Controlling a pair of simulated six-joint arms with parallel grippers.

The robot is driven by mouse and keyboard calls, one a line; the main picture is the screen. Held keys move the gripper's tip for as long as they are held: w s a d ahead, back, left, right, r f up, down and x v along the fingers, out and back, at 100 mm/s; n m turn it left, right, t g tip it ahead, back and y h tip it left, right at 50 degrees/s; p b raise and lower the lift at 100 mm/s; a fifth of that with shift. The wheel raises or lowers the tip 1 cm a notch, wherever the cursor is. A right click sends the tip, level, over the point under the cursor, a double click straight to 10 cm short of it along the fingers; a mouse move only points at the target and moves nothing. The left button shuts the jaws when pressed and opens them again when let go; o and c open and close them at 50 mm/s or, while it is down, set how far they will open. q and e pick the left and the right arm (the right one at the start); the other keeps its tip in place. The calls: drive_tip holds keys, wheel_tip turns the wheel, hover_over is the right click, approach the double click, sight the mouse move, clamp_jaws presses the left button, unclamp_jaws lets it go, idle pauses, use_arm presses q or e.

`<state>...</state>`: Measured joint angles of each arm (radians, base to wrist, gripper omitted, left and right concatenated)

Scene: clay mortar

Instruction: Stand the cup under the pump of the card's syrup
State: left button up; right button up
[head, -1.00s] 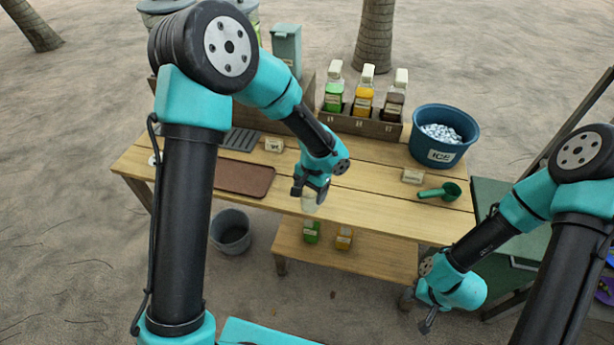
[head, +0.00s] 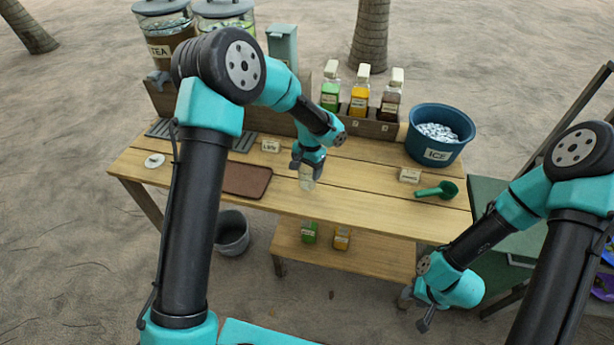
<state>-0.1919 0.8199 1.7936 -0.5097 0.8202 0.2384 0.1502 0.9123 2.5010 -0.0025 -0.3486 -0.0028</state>
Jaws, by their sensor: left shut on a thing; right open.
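My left gripper (head: 306,166) is shut on a pale, see-through cup (head: 307,180) and holds it over the middle of the wooden table. Three syrup bottles stand in a wooden rack at the back: a green one (head: 330,92), a yellow-orange one (head: 360,93) and a dark brown one (head: 391,98), each with a white top. Small cards stand on the table, one at the left (head: 271,146) and one at the right (head: 409,175); their writing is too small to read surely. My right gripper (head: 425,318) is open and empty, low in front of the table's right end.
A blue ice bucket (head: 437,153) and a green scoop (head: 447,190) are at the right. Tea and another drink dispenser (head: 226,14) stand back left. A brown mat (head: 247,181) lies left of the cup. The rack's front edge (head: 372,129) borders clear tabletop.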

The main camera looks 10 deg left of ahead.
use_arm(q)
drive_tip(key=shift+s+f, duration=0.1)
drive_tip(key=shift+f, duration=1.6)
drive_tip(key=shift+f, duration=0.15)
drive_tip(key=o, duration=0.9)
wheel_tip(320, 180, up, 12)
drive_tip(key=w, duration=0.1)
drive_tip(key=shift+w+d, duration=0.3)
drive_tip(key=shift+d, duration=0.05)
drive_tip(key=shift+o, duration=0.3)
